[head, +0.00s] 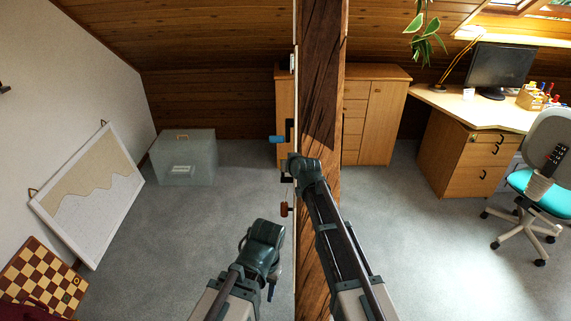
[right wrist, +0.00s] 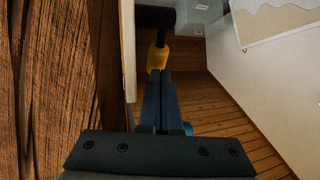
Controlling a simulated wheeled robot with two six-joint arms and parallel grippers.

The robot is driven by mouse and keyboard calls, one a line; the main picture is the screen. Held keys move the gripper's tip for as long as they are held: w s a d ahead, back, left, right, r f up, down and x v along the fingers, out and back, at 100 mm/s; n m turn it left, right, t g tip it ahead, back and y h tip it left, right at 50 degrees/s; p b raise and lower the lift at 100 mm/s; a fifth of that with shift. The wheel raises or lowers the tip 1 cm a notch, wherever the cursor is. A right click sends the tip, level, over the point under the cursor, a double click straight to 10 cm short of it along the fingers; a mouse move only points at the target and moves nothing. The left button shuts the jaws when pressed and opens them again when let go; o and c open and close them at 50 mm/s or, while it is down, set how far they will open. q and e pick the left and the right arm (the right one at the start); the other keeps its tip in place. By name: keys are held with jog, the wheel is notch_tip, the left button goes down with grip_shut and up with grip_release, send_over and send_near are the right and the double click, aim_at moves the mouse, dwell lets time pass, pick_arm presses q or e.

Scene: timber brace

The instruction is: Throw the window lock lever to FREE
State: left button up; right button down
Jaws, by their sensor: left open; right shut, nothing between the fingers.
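A narrow upright panel (head: 296,110) runs along the left side of the timber post. A blue handle (head: 277,139) sticks out left from it, and a brown-orange knob (head: 286,209) sits lower. My right gripper (right wrist: 158,73) is shut and empty beside the panel; in the head view its wrist hides part of the panel. In the right wrist view, a yellow piece (right wrist: 158,57) with a black part (right wrist: 155,18) lies just beyond its fingertips; I cannot tell whether they touch. The lever's markings cannot be read. My left gripper (head: 271,285) is open, low left of the post, apart from the panel.
The timber post (head: 322,90) stands close on the right of the panel. A grey box (head: 183,158), a framed board (head: 88,195) and a chessboard (head: 42,277) are at left. A desk (head: 460,110) and chair (head: 545,185) are at right. Carpet between is clear.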

jog(key=p+v, duration=0.7)
jog(key=v, duration=0.7)
jog(key=shift+f, duration=0.1)
jog(key=s+a+f+n+g+h, duration=0.1)
jog(key=s+f+g, duration=0.25)
jog(key=s, duration=0.45)
jog(key=s+a+f+n+g+h, duration=0.1)
jog(key=s+f+g, duration=0.3)
jog(key=s, duration=0.5)
jog(key=s+d+f+g+h, duration=0.1)
jog(key=s+d+g, duration=0.1)
jog(key=s, duration=0.4)
jog(key=s+d+f+g+h, duration=0.1)
jog(key=s+f+g+h, duration=0.1)
jog(key=s, duration=0.5)
jog(key=shift+s+d, duration=0.3)
jog(key=shift+d, duration=0.05)
